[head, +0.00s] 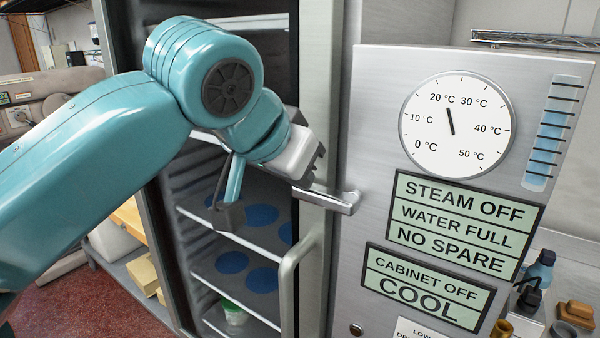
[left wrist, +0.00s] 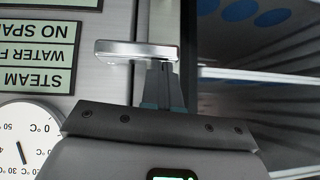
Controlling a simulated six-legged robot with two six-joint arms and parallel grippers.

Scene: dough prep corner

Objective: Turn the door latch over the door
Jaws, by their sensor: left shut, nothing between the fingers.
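The door latch (head: 332,200) is a silver metal bar on the steel panel edge. It lies roughly level, its left part reaching across the door frame (head: 313,262). In the left wrist view, which is upside down, the latch (left wrist: 130,48) lies across the seam between panel and door. My left gripper (head: 312,180) is shut and empty, just above the latch's door-side part. Its fingertips (left wrist: 162,66) meet the bar's edge in the left wrist view; I cannot tell whether they press on it. My right gripper is not in view.
A vertical door handle (head: 289,285) sticks out below the latch. Shelves with blue discs (head: 262,278) show inside the cabinet. Right of the latch are a temperature dial (head: 455,150) and green signs (head: 463,222). A blue bottle (head: 541,268) and small items stand at lower right.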

